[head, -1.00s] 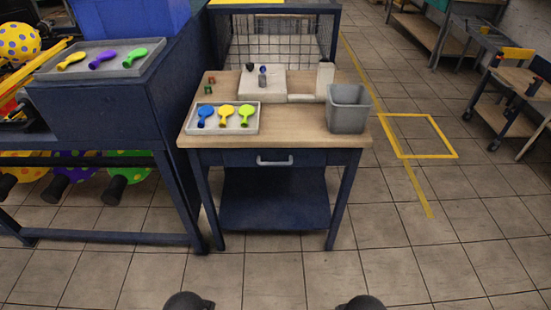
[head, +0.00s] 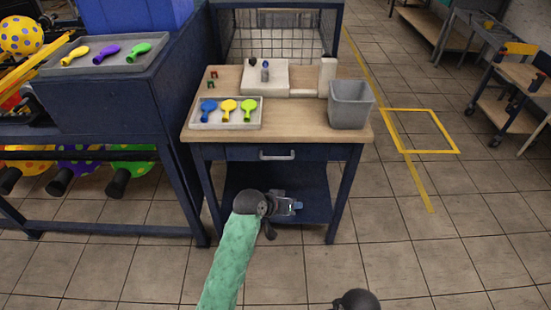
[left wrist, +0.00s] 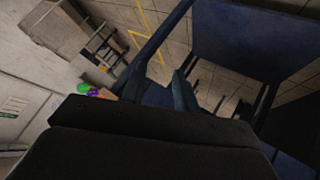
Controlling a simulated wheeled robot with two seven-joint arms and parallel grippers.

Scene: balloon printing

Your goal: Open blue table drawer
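The blue table (head: 204,172) has a light wooden top and a dark blue drawer (head: 240,153) under its front edge. The drawer is shut, flush with the front. Its grey bar handle (head: 278,156) is in the middle. My left gripper (head: 297,206) is in front of the table, below the handle and apart from it. In the left wrist view its two fingers (left wrist: 158,90) stand apart with nothing between them. The handle cannot be made out there. My right gripper is out of view; only a dark rounded part of my right arm shows at the bottom.
On the tabletop are a tray (head: 226,126) with blue, yellow and green balloons, a grey bin (head: 350,105) and a pale machine (head: 279,78). A larger blue stand (head: 120,105) is close on the left. The floor to the right is clear.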

